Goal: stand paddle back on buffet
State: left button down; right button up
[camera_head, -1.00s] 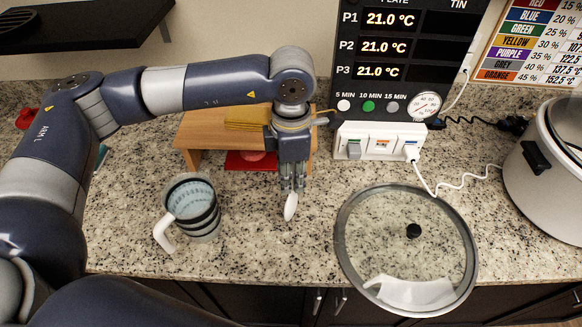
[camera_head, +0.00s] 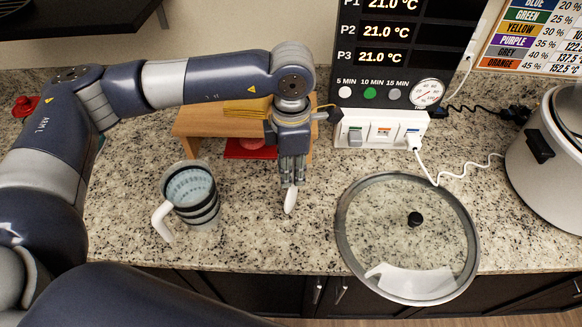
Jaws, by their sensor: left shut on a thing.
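My left gripper (camera_head: 291,182) is above the granite counter, fingers pointing down, in front of a small wooden bench. It is shut on a small white paddle (camera_head: 290,201), whose rounded end hangs below the fingertips. The fingers hide the paddle's upper part. I cannot tell whether its lower end touches the counter (camera_head: 262,245). My right gripper is not in view.
A clear jug (camera_head: 192,196) with dark bands and a white handle stands left of the gripper. A glass lid (camera_head: 385,225) lies at right, with a white piece at its front edge. A bench (camera_head: 190,127), power strip (camera_head: 350,115) and pot (camera_head: 545,185) stand behind.

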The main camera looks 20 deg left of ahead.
pick_arm(q)
jog(key=shift+f+b, duration=0.3)
jog(key=shift+f, duration=0.05)
jog(key=c, duration=1.3)
grip_release()
jog(key=shift+r, duration=0.1)
